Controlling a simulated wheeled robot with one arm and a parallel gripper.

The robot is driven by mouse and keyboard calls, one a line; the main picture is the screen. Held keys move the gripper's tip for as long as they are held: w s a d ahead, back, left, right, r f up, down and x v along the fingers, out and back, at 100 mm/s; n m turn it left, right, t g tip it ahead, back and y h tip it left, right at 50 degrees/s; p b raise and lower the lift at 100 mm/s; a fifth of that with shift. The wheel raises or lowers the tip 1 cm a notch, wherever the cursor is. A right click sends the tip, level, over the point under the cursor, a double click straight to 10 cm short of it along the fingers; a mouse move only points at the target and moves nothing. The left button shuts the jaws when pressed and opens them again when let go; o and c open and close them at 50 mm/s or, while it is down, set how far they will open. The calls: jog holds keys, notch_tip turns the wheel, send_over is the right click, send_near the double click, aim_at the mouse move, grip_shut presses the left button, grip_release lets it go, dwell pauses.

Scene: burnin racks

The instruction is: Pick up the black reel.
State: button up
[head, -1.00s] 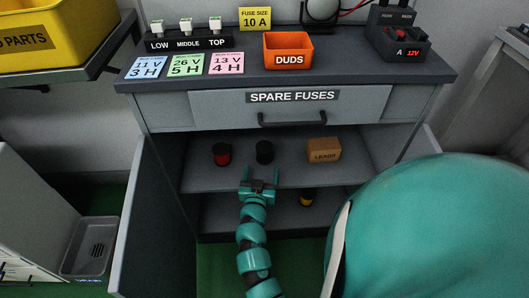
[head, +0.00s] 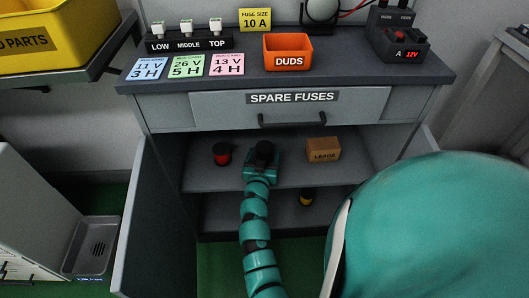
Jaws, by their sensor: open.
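The black reel (head: 264,148) stands on the upper shelf of the open cabinet, between a red-and-black reel and a small brown box. My gripper (head: 262,158) is at the black reel, its teal body just in front of it and overlapping its lower part. The jaws are open. The gripper hides the reel's lower part, and I cannot tell whether the fingers sit on both sides of it or touch it.
The red-and-black reel (head: 222,154) is to the left and the box marked LEADS (head: 323,149) to the right on the same shelf (head: 210,179). A yellow-and-black reel (head: 306,197) is on the lower shelf. The closed SPARE FUSES drawer (head: 350,107) is above.

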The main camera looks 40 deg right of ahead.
jog(key=c, duration=1.2)
jog(key=shift+c, duration=0.2)
jog(key=shift+a+r, duration=0.1)
jog(key=f+b+v, duration=0.1)
jog(key=v, duration=1.7)
